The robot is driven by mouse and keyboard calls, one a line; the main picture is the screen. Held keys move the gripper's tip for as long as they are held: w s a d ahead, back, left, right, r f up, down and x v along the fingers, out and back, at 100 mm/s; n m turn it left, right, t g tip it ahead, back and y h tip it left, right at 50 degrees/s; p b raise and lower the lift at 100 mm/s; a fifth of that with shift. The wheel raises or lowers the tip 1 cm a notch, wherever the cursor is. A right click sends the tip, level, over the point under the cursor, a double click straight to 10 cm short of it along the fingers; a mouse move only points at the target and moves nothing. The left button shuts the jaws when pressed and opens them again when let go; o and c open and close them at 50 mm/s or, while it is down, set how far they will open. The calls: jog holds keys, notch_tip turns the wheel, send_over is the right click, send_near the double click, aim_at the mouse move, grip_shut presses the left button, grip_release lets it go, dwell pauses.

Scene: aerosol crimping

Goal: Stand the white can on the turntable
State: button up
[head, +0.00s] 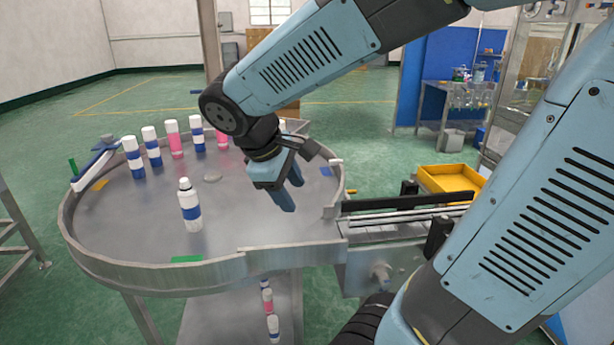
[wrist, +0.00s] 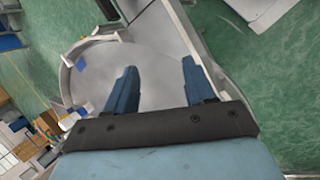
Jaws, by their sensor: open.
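The turntable (head: 245,228) is a round grey metal table with a raised rim; part of it also shows in the wrist view (wrist: 98,70). A white can (head: 191,208) with a blue band and a narrow white top stands upright on it, left of the middle, apart from the other cans. My gripper (head: 292,192) is over the right part of the turntable, pointing down and to the right of this can. Its blue fingers are spread with nothing between them, and the wrist view (wrist: 159,67) shows this too.
Several cans with blue or pink bands (head: 174,138) stand along the turntable's back edge. A conveyor (head: 385,222) joins at the right, with a yellow tray (head: 450,180) behind it. More cans (head: 268,300) are on a lower shelf. The turntable's front is clear.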

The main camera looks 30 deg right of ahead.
jog(key=s+r+m+t+y, duration=0.4)
jog(key=s+m+y, duration=0.1)
jog(key=m, duration=0.3)
jog(key=shift+s+d+r+m, duration=0.2)
jog(key=shift+d+r+m, duration=0.1)
jog(key=shift+d+r, duration=0.15)
